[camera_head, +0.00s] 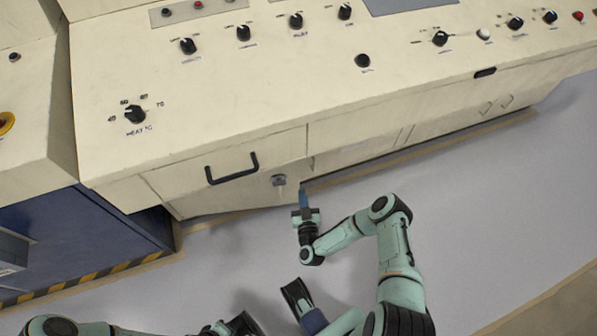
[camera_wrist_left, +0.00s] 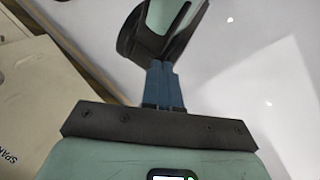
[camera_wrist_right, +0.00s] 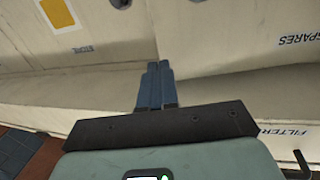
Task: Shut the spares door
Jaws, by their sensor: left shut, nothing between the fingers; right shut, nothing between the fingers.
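A cream panel marked SPARES (camera_wrist_right: 235,35) fills the upper right of the right wrist view. A label beginning SPAR (camera_wrist_left: 9,157) shows on a cream panel at the lower left of the left wrist view. How far the door stands open I cannot tell. My right gripper (camera_wrist_right: 155,66) is shut and empty, its blue fingertips in front of the cream panels. In the head view this gripper (camera_head: 302,192) is low at the console front, just right of a metal lock (camera_head: 279,180). My left gripper (camera_wrist_left: 163,66) is shut and empty, with a dark arm link beyond its fingertips.
The cream console (camera_head: 220,100) carries several knobs on top. A black handle (camera_head: 231,168) sticks out from its front. A panel marked STORE (camera_wrist_right: 90,60) adjoins the SPARES panel. A blue cabinet (camera_head: 90,245) stands at left. The grey floor (camera_head: 500,220) at right is clear.

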